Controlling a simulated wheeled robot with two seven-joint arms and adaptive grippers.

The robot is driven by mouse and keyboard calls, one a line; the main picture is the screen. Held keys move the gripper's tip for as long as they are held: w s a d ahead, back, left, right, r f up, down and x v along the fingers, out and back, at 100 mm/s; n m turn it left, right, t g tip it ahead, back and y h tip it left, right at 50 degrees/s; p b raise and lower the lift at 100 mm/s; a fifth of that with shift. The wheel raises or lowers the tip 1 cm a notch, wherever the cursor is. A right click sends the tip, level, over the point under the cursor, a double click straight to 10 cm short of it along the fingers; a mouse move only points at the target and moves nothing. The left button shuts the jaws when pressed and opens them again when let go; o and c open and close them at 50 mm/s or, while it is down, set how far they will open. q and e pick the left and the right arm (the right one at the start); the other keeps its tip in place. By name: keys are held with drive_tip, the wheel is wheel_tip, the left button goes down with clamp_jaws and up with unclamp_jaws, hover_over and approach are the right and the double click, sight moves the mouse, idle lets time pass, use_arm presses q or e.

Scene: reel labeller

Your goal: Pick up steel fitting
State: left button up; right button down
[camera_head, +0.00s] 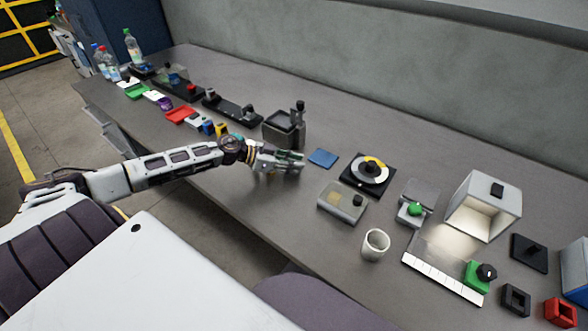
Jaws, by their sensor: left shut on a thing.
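My left gripper (299,163) is low over the middle of the grey table, its arm reaching in from the left. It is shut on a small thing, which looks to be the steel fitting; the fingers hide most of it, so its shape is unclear. I cannot tell whether it touches the table. No other steel fitting can be made out for certain. My right gripper is not in view.
A dark open box (283,131) stands just behind the gripper, and a blue square (323,158) lies to its right. Further right are a round dial (369,170), a clear-lidded box (342,203), a white cup (375,245) and a lit white box (484,206). Bare table lies in front.

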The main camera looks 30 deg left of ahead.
use_arm(q)
drive_tip(key=shift+r, duration=0.1)
